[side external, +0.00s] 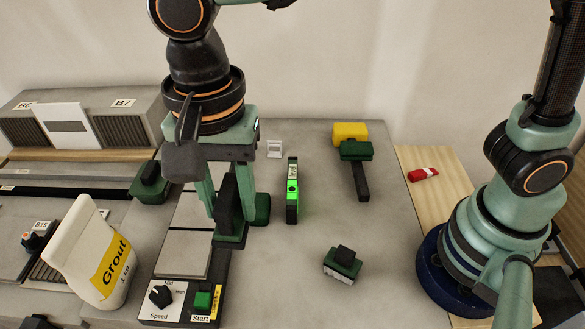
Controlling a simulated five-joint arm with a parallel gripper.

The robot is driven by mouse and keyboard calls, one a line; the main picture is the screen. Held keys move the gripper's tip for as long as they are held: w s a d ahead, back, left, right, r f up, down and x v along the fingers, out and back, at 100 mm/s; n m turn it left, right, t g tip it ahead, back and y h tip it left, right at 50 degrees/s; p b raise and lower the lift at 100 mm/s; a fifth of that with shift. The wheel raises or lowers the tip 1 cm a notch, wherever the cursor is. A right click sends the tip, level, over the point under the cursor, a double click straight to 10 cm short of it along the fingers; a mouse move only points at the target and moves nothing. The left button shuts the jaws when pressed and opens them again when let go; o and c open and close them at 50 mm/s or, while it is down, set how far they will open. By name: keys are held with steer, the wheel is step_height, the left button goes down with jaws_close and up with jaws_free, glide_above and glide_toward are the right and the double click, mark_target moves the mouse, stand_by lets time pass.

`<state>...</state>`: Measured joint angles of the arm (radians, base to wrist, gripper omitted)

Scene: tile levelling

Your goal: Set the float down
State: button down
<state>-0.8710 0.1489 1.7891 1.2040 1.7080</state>
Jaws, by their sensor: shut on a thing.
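My gripper (231,208) reaches down at the left of centre, over the right side of the tile row. It is shut on what looks like the float (228,203), a dark piece upright between the fingers with dark green parts low around it. The fingers hide part of it, and I cannot tell whether its underside touches the tiles or the bench. Pale grey tiles (183,252) lie in a row just left of the gripper.
A green level (292,190) and a yellow-headed mallet (351,134) lie to the right. A small dark green block with a black knob (343,262) sits nearer. A grout bag (95,255) and a control panel (181,301) stand front left. Bare bench (285,275) lies between.

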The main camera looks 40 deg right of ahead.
steer(key=w+d+m, duration=0.4)
steer(key=w+d, duration=0.1)
steer(key=f, duration=1.5)
steer(key=shift+w+d, duration=0.2)
steer(key=shift+d, duration=0.1)
steer(key=shift+f, duration=2.3)
steer(key=shift+f, duration=0.1)
steer(key=shift+c, duration=2.2)
jaws_free()
